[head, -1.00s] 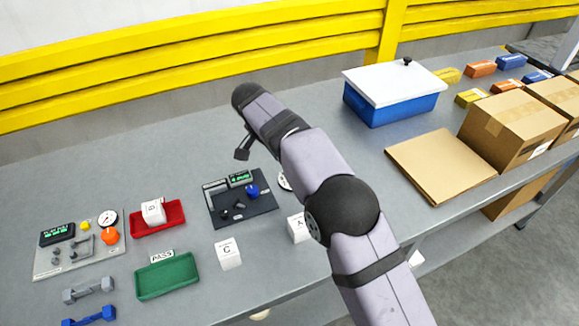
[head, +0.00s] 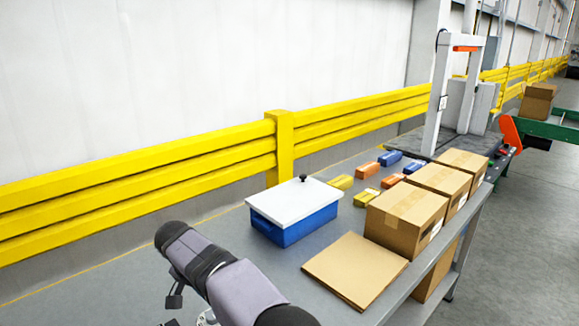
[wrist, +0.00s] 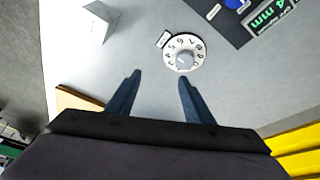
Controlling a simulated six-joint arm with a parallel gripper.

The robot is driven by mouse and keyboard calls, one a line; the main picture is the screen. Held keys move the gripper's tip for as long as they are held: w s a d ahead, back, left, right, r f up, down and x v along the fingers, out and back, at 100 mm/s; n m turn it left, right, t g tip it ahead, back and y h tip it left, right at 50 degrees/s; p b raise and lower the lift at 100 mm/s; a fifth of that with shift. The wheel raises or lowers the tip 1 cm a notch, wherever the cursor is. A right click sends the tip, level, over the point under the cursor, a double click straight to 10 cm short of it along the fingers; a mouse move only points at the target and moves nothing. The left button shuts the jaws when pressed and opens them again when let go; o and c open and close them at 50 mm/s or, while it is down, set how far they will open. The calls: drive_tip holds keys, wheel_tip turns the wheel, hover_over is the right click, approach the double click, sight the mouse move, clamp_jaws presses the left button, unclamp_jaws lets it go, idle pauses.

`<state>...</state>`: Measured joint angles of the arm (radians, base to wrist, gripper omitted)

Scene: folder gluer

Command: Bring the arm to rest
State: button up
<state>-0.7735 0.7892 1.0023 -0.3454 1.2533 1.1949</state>
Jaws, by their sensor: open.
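My gripper (wrist: 155,95) shows in the wrist view with its two dark fingers apart and nothing between them. It is above the grey table (wrist: 100,60). A white numbered dial (wrist: 184,52) lies on the table just beyond the right fingertip in that view. In the head view my arm reaches in from the bottom, left of the blue box, and the gripper's fingers are hardly visible there.
A blue box with a white lid (head: 293,212), a flat cardboard piece (head: 355,268) and cardboard boxes (head: 405,215) stand on the table. Several coloured blocks (head: 367,170) lie behind them. A yellow rail (head: 140,175) runs along the back. A white block (wrist: 98,20) shows in the wrist view.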

drive_tip(key=s+d+n+g+p, duration=0.1)
drive_tip(key=s+d, duration=0.2)
drive_tip(key=d, duration=0.8)
drive_tip(key=s+d+n+g+p, duration=0.1)
drive_tip(key=s+d, duration=0.2)
drive_tip(key=d, duration=0.8)
drive_tip(key=s+d+f+n+y, duration=0.1)
drive_tip(key=s+d+f, duration=0.1)
drive_tip(key=s+d, duration=0.4)
drive_tip(key=s+d+f+g+p, duration=0.1)
drive_tip(key=s+d, duration=0.4)
drive_tip(key=s, duration=0.7)
drive_tip(key=shift+d+f+n+g+y, duration=0.3)
drive_tip(key=shift+d+f+n+y, duration=0.1)
drive_tip(key=shift+f, duration=0.1)
drive_tip(key=shift+s, duration=0.1)
